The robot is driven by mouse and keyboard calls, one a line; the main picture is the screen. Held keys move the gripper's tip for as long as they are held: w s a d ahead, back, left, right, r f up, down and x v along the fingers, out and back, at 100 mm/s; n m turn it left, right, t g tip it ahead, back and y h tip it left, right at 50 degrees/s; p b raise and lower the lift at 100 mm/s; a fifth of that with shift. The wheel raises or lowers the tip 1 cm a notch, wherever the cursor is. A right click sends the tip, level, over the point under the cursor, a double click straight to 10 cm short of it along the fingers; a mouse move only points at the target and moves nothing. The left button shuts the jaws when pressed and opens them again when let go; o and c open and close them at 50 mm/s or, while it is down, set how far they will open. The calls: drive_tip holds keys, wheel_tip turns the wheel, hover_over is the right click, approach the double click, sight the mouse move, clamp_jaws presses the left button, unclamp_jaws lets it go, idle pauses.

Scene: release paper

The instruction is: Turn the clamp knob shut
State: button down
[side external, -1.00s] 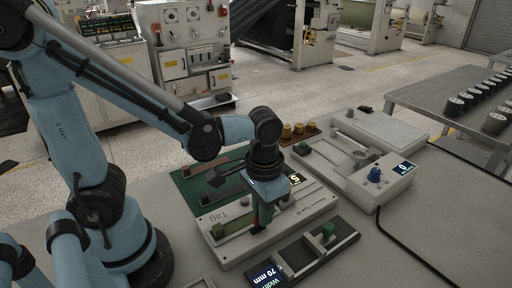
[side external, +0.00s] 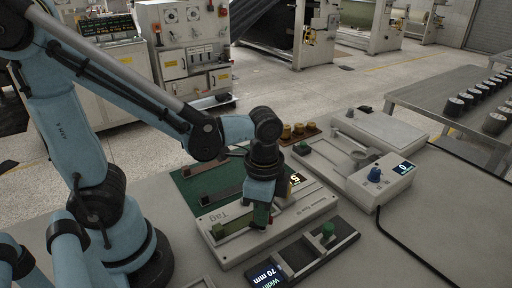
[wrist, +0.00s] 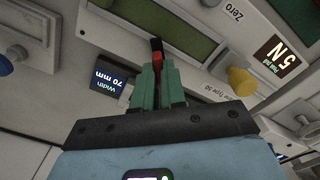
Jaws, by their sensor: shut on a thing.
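The clamp knob (wrist: 157,54), a small red piece with a black end, shows between my fingertips in the wrist view. My gripper (wrist: 158,70) has green fingers and is shut on it. In the side view my gripper (side external: 261,216) points down over the front part of the pale tester (side external: 222,250) with the "Tag" label. How far the knob is turned cannot be told.
A dark width gauge reading 70 mm (side external: 267,276) with a green knob (side external: 327,232) lies just in front of the tester. A pale device with a blue knob (side external: 375,175) stands to the right. Brass weights (side external: 298,130) sit behind. A black cable crosses the right bench.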

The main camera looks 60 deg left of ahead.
drive_tip(key=m, duration=0.4)
drive_tip(key=shift+m, duration=1.9)
drive_tip(key=c, duration=1.2)
unclamp_jaws()
wheel_tip(320, 180, up, 12)
